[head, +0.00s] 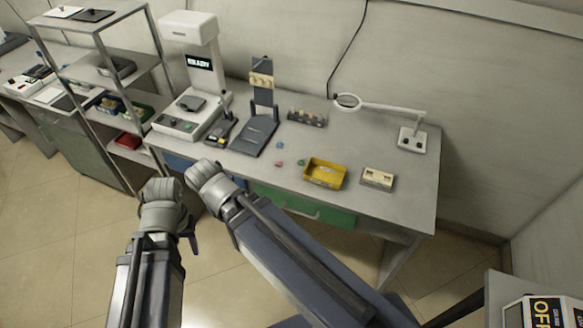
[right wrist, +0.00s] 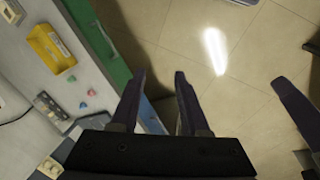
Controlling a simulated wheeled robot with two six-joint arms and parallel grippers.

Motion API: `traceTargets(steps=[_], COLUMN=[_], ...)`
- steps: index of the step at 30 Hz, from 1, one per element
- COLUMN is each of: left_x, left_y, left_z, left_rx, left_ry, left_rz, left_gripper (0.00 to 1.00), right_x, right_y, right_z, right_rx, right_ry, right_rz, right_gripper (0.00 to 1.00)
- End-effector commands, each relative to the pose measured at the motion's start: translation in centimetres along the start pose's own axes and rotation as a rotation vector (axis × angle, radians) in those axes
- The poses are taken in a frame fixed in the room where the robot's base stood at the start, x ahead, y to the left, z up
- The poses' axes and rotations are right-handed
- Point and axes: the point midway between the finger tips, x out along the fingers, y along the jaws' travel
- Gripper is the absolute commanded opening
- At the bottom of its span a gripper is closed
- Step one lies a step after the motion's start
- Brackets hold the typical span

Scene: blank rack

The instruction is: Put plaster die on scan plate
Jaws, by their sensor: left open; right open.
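A white scanner (head: 195,40) with a lit screen stands on the back left of the bench. A small dark plate (head: 191,103) on its base looks like the scan plate. I cannot tell which piece is the plaster die; a dark rack (head: 307,118) holding several small pale pieces stands right of the scanner. My left gripper (head: 190,236) is in front of the bench, mostly hidden by its wrist; its fingers also show apart at the right of the right wrist view (right wrist: 294,64). My right gripper (right wrist: 160,74) is open and empty over the floor beside the bench front.
A dark stand (head: 255,134) with peach pieces is mid-bench. Pink, blue and green bits (head: 279,145), a yellow tray (head: 324,173), a cream box (head: 378,179) and a magnifier lamp (head: 411,139) lie rightward. A metal shelf (head: 100,62) stands left. The bench's front right corner is clear.

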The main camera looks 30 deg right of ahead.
Motion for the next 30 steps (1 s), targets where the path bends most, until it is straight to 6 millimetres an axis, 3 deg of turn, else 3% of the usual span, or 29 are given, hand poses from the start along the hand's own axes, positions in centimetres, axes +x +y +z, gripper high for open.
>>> traceTargets(steps=[1,3,12,24,30], left_x=[3.8,6.6,17.3,30.9,34.9], left_y=[0.4,0.6,1.6,2.9,3.3], left_z=[-0.2,-0.4,-1.0,-1.8,-2.0], left_rx=[0.0,0.0,0.0,0.0,0.001], left_ry=[0.0,0.0,0.0,0.0,0.0], left_rz=[0.0,0.0,0.0,0.0,0.0], left_gripper=[0.48,0.48,0.48,0.48,0.48], right_x=[3.9,6.5,15.0,22.4,23.9], right_y=[0.8,2.7,10.6,18.3,20.1], right_z=[-0.7,-1.9,-5.9,-9.2,-10.1], right_rx=[0.069,0.173,0.557,0.87,0.923], right_ry=[0.034,0.093,0.397,0.876,1.047], right_rz=[0.047,0.116,0.365,0.546,0.565], right_gripper=[0.46,0.46,0.46,0.46,0.46])
